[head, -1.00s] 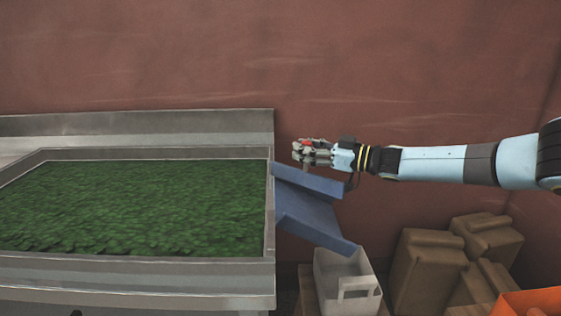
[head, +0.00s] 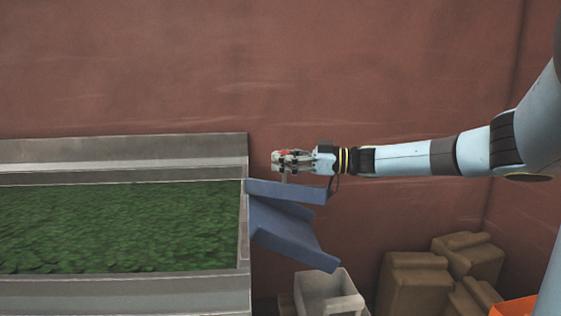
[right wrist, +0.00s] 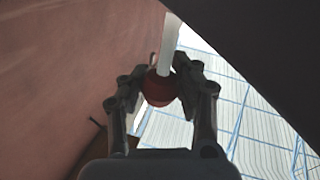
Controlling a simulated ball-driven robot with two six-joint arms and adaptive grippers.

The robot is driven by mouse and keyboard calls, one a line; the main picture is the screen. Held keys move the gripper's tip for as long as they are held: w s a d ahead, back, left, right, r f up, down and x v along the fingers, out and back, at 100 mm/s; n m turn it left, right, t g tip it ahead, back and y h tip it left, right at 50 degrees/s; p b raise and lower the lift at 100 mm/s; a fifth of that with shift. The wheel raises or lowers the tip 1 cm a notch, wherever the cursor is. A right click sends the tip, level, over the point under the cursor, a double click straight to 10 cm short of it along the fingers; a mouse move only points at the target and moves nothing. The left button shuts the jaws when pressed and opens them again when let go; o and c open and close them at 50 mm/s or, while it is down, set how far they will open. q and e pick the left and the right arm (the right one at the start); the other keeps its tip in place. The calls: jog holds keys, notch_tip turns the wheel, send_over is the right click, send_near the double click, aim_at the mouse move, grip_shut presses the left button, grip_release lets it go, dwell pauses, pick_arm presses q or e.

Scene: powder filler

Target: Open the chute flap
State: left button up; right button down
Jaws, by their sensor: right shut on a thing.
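The blue chute (head: 285,228) slopes down to the right from the right end of the steel trough in the head view. A blue panel (head: 285,191) lies across the chute's upper end. My right gripper (head: 283,160) is just above this panel. In the right wrist view its fingers (right wrist: 160,90) are shut on a red ball knob (right wrist: 160,92) on the end of a pale rod (right wrist: 168,50). The rod's far end and the flap's hinge are hard to make out. My left gripper is not in view.
The steel trough (head: 120,289) holds a green leafy mass (head: 110,230). A pale open-topped container (head: 330,298) stands below the chute's lower end. Brown sacks (head: 415,283) and an orange thing (head: 515,307) are at the lower right. The reddish wall (head: 300,70) is behind.

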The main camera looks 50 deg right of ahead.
jog(key=c, duration=1.4)
grip_release()
jog(key=shift+s+d+f, duration=0.15)
jog(key=shift+f, duration=0.05)
jog(key=o, duration=0.5)
jog(key=shift+s+d+r, duration=0.1)
jog(key=shift+s+d, duration=0.1)
jog(key=shift+s, duration=0.15)
jog(key=shift+c, duration=0.2)
jog(key=shift+o, duration=0.3)
jog(key=shift+w+a, duration=0.15)
jog(key=shift+w, duration=0.1)
jog(key=v, duration=1.2)
